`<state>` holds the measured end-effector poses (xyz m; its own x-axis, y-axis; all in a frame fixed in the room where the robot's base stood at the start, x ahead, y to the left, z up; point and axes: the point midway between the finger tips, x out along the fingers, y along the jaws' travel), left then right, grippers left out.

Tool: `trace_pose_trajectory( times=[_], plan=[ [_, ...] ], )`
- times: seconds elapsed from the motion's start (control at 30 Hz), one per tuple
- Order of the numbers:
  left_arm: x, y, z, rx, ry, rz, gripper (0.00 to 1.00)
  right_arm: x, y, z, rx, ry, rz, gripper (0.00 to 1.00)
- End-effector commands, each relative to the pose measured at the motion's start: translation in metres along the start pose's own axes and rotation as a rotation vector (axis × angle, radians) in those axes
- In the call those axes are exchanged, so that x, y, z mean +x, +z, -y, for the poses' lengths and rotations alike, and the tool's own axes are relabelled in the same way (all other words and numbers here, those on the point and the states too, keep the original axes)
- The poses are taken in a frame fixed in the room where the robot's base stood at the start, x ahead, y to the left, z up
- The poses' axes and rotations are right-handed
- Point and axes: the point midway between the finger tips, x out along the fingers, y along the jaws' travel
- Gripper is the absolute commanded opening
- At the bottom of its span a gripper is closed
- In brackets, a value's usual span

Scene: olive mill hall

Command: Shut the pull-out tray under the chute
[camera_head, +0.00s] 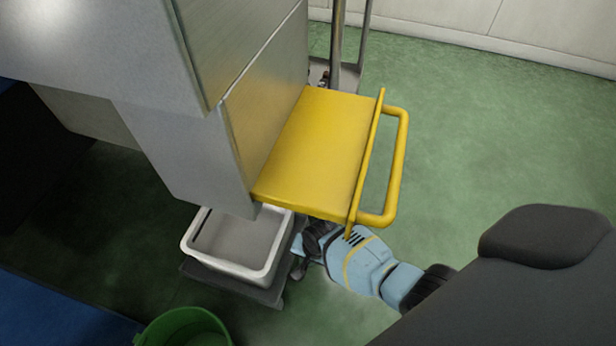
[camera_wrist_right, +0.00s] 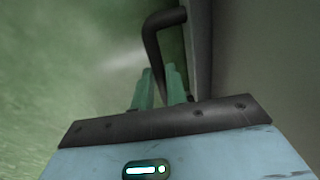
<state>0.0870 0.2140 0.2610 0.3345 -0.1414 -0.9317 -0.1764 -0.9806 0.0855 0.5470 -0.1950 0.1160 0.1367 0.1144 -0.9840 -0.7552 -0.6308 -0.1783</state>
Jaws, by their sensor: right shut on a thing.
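The pull-out tray (camera_head: 262,294) is a dark grey slab low down, standing out from under the grey metal housing (camera_head: 185,140). A white open bin (camera_head: 272,262) sits on it and hides most of its top. My right gripper (camera_head: 299,255) is low at the tray's right side, partly hidden under a yellow plate. In the right wrist view its fingers (camera_wrist_right: 160,92) are shut on a dark bent bar handle (camera_wrist_right: 152,45), which is fixed to a grey-brown panel (camera_wrist_right: 240,50). I cannot tell how far out the tray stands. My left gripper is not in view.
The yellow plate (camera_head: 311,150) with a tubular yellow rail (camera_head: 398,165) juts out above my right wrist. A green bucket (camera_head: 185,328) stands at the bottom, in front of the tray. Open green floor (camera_head: 480,130) lies to the right.

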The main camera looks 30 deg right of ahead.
Motion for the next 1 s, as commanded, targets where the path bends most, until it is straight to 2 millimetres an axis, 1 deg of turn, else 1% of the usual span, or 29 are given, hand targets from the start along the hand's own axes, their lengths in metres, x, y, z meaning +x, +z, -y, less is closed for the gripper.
trace_pose_trajectory(
  times=[0.03,0.07,0.2,0.47,0.57,0.67,0.9,1.0],
  plan=[
    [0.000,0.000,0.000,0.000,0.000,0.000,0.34,-0.001,0.001,0.006,0.000,-0.016,-0.002,0.00],
    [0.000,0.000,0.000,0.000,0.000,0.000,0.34,-0.001,0.001,0.007,0.000,-0.017,-0.002,0.18],
    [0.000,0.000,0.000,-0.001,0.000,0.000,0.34,-0.001,0.001,0.006,0.000,-0.014,-0.002,0.36],
    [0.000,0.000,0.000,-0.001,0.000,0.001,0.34,-0.001,0.000,0.004,0.000,-0.010,-0.002,0.36],
    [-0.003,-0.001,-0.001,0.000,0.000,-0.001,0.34,-0.005,0.000,0.004,0.000,-0.009,-0.002,0.36],
    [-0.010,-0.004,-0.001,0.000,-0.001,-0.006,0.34,-0.015,0.001,0.004,0.000,-0.009,-0.002,0.36],
    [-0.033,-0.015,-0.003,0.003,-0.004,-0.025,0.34,-0.052,0.000,0.005,0.000,-0.013,-0.004,0.36],
    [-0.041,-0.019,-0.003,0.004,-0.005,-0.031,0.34,-0.064,0.000,0.005,-0.001,-0.013,-0.004,0.36]
  ],
)
